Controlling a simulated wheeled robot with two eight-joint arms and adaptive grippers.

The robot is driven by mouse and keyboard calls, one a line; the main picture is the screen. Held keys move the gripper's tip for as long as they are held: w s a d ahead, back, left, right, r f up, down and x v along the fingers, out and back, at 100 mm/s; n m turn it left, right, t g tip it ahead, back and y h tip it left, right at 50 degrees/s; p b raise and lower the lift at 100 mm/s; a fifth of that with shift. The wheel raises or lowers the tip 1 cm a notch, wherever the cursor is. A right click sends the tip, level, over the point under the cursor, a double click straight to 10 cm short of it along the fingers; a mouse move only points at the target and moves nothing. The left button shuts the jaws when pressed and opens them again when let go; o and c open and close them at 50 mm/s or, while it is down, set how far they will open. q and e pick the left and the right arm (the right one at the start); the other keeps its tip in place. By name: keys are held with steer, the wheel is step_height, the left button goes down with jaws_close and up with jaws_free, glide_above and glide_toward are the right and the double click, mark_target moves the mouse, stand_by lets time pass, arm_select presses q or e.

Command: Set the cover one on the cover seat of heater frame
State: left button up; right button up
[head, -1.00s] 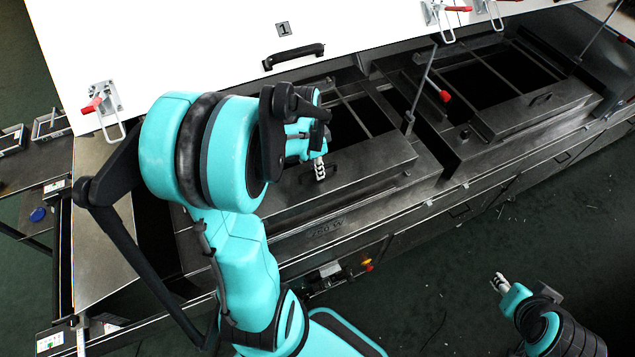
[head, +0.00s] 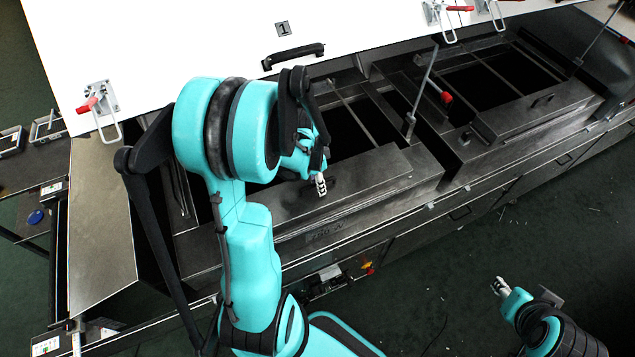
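The white cover marked 1 (head: 190,45) stands raised across the top of the head view, with a black handle (head: 293,56) near its lower edge. Below it is the dark metal heater frame (head: 400,190), with open bays crossed by bars; part of it is hidden behind my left arm.
Latches with red grips (head: 97,105) sit on the cover. A thin rod with a red knob (head: 446,97) rises from the frame between the bays. A dark side table with a blue item (head: 36,217) is at the left. The green floor at lower right is mostly clear.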

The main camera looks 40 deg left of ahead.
mark_target(313, 190)
arm_select(q)
step_height(313, 190, up, 12)
steer(key=a+f+p, duration=0.1)
steer(key=p, duration=0.1)
steer(key=s+d+r+n+t, duration=0.2)
steer(key=d+r+t, duration=0.1)
steer(key=d, duration=0.5)
steer(key=s+d+r+n+t+y, duration=0.1)
steer(key=s+d+r+n+t, duration=0.2)
steer(key=d, duration=0.6)
steer(key=shift+d+r, duration=0.25)
steer(key=shift+r, duration=0.5)
steer(key=shift+s, duration=0.1)
